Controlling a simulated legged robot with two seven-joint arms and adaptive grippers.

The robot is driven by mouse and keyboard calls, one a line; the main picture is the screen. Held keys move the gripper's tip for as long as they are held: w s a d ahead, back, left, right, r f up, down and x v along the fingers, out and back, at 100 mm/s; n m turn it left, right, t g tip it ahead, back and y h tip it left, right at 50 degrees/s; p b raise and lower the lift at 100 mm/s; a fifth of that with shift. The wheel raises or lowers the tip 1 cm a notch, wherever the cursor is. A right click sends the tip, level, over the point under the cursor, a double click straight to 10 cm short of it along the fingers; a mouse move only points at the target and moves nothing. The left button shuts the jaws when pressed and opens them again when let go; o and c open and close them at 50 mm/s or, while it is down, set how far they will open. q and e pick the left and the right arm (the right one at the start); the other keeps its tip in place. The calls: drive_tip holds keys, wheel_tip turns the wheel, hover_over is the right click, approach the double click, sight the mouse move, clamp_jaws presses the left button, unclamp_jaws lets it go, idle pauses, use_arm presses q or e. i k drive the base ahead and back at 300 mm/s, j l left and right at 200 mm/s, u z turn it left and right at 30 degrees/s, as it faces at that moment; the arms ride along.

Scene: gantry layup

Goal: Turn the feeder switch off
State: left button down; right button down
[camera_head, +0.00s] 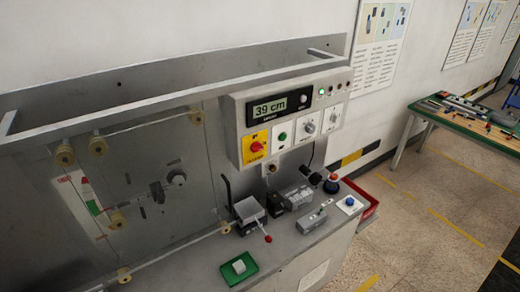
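A grey control box (240,112) is mounted on the machine's back panel. Its display (270,110) reads "39 cm". Below it is a row of controls: a red rotary switch (256,146) on a yellow plate, a green button (282,136), and two grey knobs (309,127) and (333,117) on white plates. The labels are too small to read, so I cannot tell which control is the feeder switch. Small indicator lamps sit at the box's upper right, one lit green (321,91). Neither of my grippers is in view.
On the machine's bench (205,268) are a green tray (238,268) with a white block, a lever with a red ball (268,239), grey metal blocks, a blue button (350,201) and a red bin (362,211). A tool table (470,124) stands right; the floor between is clear.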

sight(256, 147)
drive_tip(key=i+l, duration=0.2)
drive_tip(key=l, duration=0.2)
drive_tip(key=i+l, duration=0.15)
drive_tip(key=l, duration=0.2)
drive_tip(key=i+l, duration=0.2)
drive_tip(key=l, duration=0.2)
